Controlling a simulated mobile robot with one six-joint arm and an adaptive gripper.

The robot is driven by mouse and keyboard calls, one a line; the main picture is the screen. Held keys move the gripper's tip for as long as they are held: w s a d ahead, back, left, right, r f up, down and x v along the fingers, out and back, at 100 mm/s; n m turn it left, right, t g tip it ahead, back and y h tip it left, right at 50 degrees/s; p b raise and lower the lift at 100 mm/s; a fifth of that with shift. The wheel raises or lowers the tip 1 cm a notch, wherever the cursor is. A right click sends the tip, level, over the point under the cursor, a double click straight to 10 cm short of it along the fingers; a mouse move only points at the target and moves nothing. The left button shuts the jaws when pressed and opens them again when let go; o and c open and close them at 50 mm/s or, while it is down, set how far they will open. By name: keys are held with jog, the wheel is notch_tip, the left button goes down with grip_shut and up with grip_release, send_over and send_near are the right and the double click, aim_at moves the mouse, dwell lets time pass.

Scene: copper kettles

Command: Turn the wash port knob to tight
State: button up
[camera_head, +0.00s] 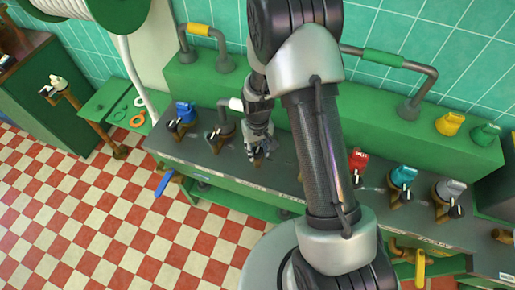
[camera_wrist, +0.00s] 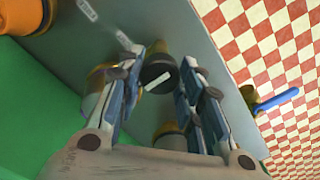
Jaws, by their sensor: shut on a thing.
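My gripper (camera_head: 262,146) reaches down to the row of valves on the grey panel in the head view. In the wrist view my gripper (camera_wrist: 163,78) has its blue-padded fingers on either side of a black knob (camera_wrist: 154,72) with a white pointer line, and is shut on it. The knob sits by a brass fitting (camera_wrist: 98,80). Its port's name cannot be read, so I cannot confirm that it is the wash port. Small label plates (camera_wrist: 87,10) lie on the panel beside it, too blurred to read. The head view mostly hides the held knob behind the fingers.
Neighbouring valves have a blue handle (camera_head: 184,112), a red handle (camera_head: 358,159), a teal handle (camera_head: 403,175) and a grey handle (camera_head: 450,188). Pipes with a yellow sleeve (camera_head: 200,29) and a green sleeve (camera_head: 383,57) rise behind. A blue lever (camera_head: 165,182) sticks out in front.

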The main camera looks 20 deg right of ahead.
aim_at(257, 150)
dwell(0.3)
jog(key=o, duration=1.1)
jog(key=shift+c, duration=0.2)
jog(key=shift+r, duration=0.1)
notch_tip(257, 150, up, 12)
